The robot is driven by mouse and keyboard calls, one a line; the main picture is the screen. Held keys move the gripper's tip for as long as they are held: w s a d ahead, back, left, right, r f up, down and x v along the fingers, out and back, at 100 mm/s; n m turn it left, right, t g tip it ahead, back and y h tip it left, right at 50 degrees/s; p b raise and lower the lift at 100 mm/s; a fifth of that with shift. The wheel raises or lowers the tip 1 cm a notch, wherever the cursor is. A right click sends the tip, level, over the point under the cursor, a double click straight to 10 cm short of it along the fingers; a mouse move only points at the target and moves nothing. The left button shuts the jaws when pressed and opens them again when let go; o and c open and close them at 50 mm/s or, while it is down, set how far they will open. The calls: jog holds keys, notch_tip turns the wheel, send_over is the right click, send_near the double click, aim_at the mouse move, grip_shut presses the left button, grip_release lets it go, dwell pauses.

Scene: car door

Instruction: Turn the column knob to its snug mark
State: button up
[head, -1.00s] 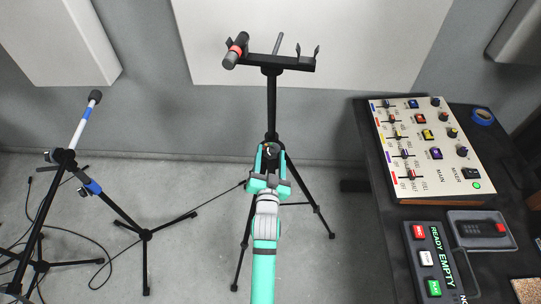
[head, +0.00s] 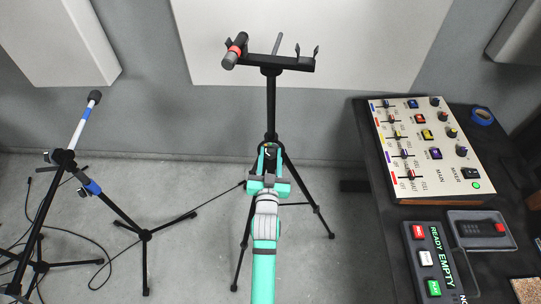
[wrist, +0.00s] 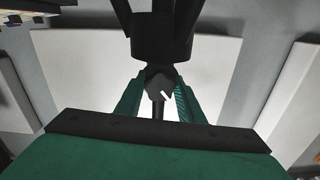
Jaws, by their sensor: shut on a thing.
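The black tripod stand's column (head: 271,108) rises in the middle of the head view. My gripper (head: 270,149) reaches its lower part, at the collar above the legs. In the wrist view a dark, faceted column knob (wrist: 158,84) with a short white mark on its face sits between the green fingers of my gripper (wrist: 159,95). The fingers are shut on the knob. The white mark slants on the lower right of the knob's face. In the head view the knob is mostly hidden by my gripper. I cannot make out a snug mark.
A crossbar (head: 282,62) holding a microphone (head: 235,50) tops the column. Another microphone stand (head: 68,160) is at left, with a cable on the floor. A desk with a mixer (head: 425,150) and a recorder panel (head: 430,262) is at right.

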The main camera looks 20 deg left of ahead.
jog(key=shift+w, duration=0.1)
jog(key=o, duration=1.1)
jog(key=shift+s, duration=0.2)
jog(key=shift+s+d, duration=0.1)
jog(key=shift+s, duration=0.15)
jog(key=v, duration=1)
